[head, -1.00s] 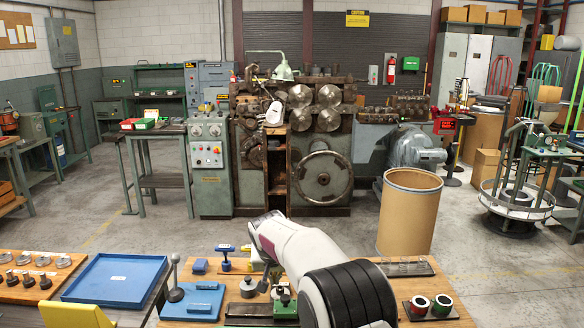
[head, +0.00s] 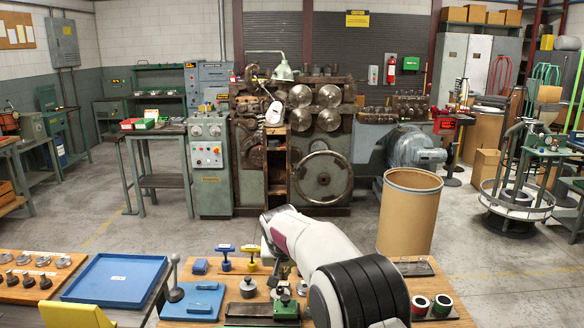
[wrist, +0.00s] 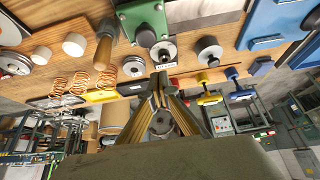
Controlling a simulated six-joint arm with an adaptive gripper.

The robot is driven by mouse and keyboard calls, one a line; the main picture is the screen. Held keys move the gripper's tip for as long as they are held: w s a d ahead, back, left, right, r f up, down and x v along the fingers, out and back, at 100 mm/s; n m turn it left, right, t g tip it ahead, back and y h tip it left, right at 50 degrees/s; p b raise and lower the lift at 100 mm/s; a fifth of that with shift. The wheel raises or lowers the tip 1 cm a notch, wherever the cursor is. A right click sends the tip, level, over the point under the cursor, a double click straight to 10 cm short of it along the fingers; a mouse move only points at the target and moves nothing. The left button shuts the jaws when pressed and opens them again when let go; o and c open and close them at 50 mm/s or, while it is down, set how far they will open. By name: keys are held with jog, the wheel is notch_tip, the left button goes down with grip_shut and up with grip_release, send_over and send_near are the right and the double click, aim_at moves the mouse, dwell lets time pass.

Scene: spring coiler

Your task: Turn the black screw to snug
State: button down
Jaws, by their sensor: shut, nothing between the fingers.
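A green block (wrist: 128,16) stands on the wooden bench, with a black round-headed screw (wrist: 146,37) on its near face in the wrist view. The block also shows in the head view (head: 286,310), low in the middle. My gripper (wrist: 158,80) is shut and empty, its fingertips together. In the wrist view the tips lie just below a grey disc with a dark centre (wrist: 163,55), and the screw lies beyond that disc. The tips look apart from the screw; I cannot tell their height over the bench. In the head view my arm partly hides the gripper.
A second grey disc (wrist: 208,50), yellow (wrist: 209,98) and blue T-handled tools, copper springs (wrist: 106,78) and a wooden-handled tool (wrist: 104,48) are near the gripper.

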aim_at(282, 291)
jog(key=shift+f, duration=0.1)
jog(key=shift+f, duration=3.4)
jog(key=shift+w+a, duration=0.2)
jog(key=shift+w, duration=0.15)
jog(key=shift+a+r, duration=0.1)
jog(key=shift+a, duration=0.65)
jog(key=shift+s+d, duration=0.1)
jog(key=shift+s, duration=0.35)
jog(key=shift+r, duration=2.9)
